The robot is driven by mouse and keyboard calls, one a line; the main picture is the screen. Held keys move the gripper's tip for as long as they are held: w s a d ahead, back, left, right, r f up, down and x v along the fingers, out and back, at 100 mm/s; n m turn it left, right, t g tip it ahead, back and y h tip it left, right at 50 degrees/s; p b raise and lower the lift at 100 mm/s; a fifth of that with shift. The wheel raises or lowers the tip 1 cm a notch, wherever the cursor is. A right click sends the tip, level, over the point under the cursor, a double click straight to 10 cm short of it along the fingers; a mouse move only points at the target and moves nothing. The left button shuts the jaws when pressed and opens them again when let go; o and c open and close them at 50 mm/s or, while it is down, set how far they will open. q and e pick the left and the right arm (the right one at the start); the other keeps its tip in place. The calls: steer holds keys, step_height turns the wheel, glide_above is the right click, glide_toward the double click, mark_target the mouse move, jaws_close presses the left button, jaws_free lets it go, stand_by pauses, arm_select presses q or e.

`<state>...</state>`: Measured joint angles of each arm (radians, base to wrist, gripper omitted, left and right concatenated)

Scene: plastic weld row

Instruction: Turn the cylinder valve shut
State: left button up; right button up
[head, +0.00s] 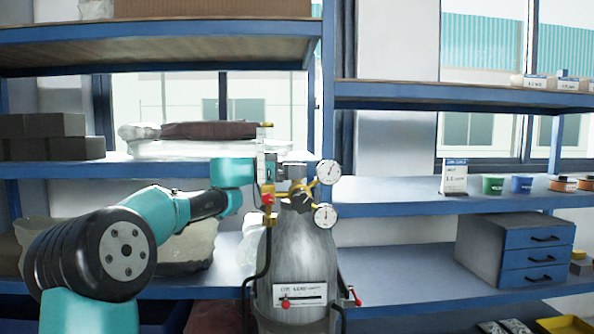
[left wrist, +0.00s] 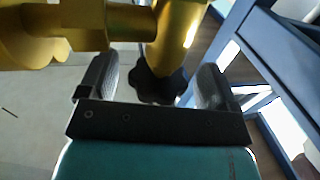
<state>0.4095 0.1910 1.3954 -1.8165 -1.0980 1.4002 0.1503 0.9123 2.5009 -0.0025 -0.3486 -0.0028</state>
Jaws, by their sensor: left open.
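The grey gas cylinder (head: 298,255) stands upright at the middle of the head view, with a white label on its front. Brass valve and regulator parts (head: 303,190) sit on its top with two round white gauges. My left gripper (head: 284,178) is at the valve, partly hidden among the fittings. In the left wrist view, a black lobed handwheel (left wrist: 158,86) on a brass stem lies between the two fingers of my open left gripper (left wrist: 154,76). Gaps show on both sides of the handwheel. My right gripper is not in view.
A clear flow tube (head: 262,165) and a black hose (head: 267,250) are close to my left arm. The upper gauge (head: 328,172) is just right of the valve. Blue shelving (head: 400,188) stands behind, with pots and a drawer unit (head: 515,250) at right.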

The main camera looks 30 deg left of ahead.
arm_select(q)
steer(key=shift+w+d, duration=0.3)
steer(key=c, duration=0.9)
